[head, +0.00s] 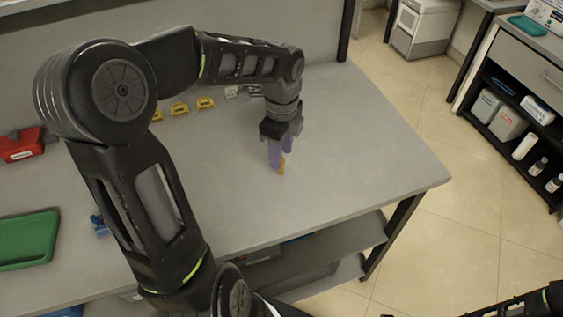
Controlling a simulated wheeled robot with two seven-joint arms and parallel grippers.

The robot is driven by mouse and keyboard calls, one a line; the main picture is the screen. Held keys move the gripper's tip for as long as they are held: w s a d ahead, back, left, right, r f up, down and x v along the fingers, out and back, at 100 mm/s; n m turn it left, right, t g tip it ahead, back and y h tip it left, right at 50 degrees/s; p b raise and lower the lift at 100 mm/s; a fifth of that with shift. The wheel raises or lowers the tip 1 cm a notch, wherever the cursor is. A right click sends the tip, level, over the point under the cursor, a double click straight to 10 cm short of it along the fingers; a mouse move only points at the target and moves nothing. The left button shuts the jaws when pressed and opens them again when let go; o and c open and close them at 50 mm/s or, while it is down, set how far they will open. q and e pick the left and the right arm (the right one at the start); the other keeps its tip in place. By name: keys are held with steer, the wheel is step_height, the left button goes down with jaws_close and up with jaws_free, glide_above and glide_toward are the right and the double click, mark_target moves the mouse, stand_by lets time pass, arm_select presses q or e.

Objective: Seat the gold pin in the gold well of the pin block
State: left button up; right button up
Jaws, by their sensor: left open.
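My left gripper (281,160) points down over the right part of the grey table, its purple fingers open. A small gold piece (283,167), which looks like the gold pin, shows at the right fingertip, partly hidden by the fingers. I cannot tell whether the fingers touch it or whether it stands in anything. No pin block or gold well can be made out; my left arm covers much of the table. Of my right arm only dark links show in the bottom right corner, and its gripper is out of view.
Several yellow pieces (180,109) line the table's back edge, beside a small grey-white item (243,91). A red item (21,145), a green tray (27,240) and a blue item (99,224) lie on the left. The grey table (375,170) is clear at right.

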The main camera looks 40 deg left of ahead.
arm_select(q)
step_height(320, 180, down, 2)
steer(key=shift+f, duration=0.25)
steer(key=shift+c, duration=0.3)
jaws_close()
stand_by(0.3)
